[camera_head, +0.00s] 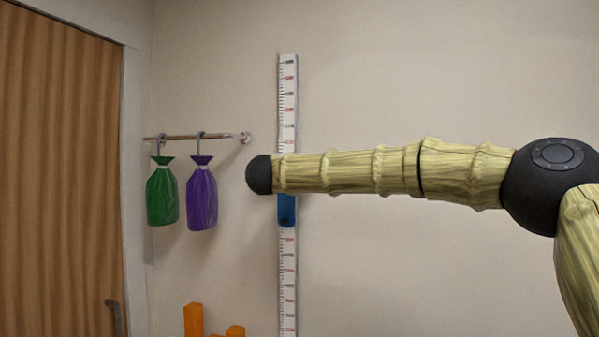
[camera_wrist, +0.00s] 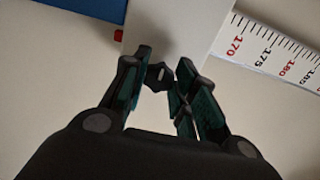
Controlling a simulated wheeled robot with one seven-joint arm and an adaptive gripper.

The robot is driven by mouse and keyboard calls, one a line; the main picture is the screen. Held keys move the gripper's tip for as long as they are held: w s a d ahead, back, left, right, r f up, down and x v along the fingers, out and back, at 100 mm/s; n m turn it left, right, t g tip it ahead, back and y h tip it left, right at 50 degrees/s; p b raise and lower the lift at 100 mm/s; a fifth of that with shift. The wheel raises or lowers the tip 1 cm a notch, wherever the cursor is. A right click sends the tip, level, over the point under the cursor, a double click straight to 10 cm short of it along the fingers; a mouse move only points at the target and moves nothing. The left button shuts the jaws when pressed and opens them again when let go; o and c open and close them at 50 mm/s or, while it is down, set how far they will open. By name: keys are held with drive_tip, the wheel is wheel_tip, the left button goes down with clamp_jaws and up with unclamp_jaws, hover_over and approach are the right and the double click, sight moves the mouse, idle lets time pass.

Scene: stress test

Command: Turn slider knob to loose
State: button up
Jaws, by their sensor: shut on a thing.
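A white measuring scale with black and red marks (camera_head: 288,90) runs upright along the wall. A blue slider (camera_head: 287,212) shows on it just below my arm. In the wrist view the scale (camera_wrist: 275,55) lies at the upper right, and part of the blue slider (camera_wrist: 88,7) is at the upper left. A small dark knob (camera_wrist: 158,80) sits between the fingertips of my gripper (camera_wrist: 164,73), which is shut on it. A pale grey surface lies behind the knob. The head view hides my gripper and the knob behind my arm.
A green bag (camera_head: 162,194) and a purple bag (camera_head: 201,197) hang from a wall rod (camera_head: 190,137) left of the scale. A wooden door (camera_head: 60,180) is at the far left. Orange blocks (camera_head: 194,320) stand low near the scale. The wall right of the scale is bare.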

idle(0.3)
drive_tip(key=o, duration=1)
drive_tip(key=shift+o, duration=0.2)
drive_tip(key=v, duration=1.2)
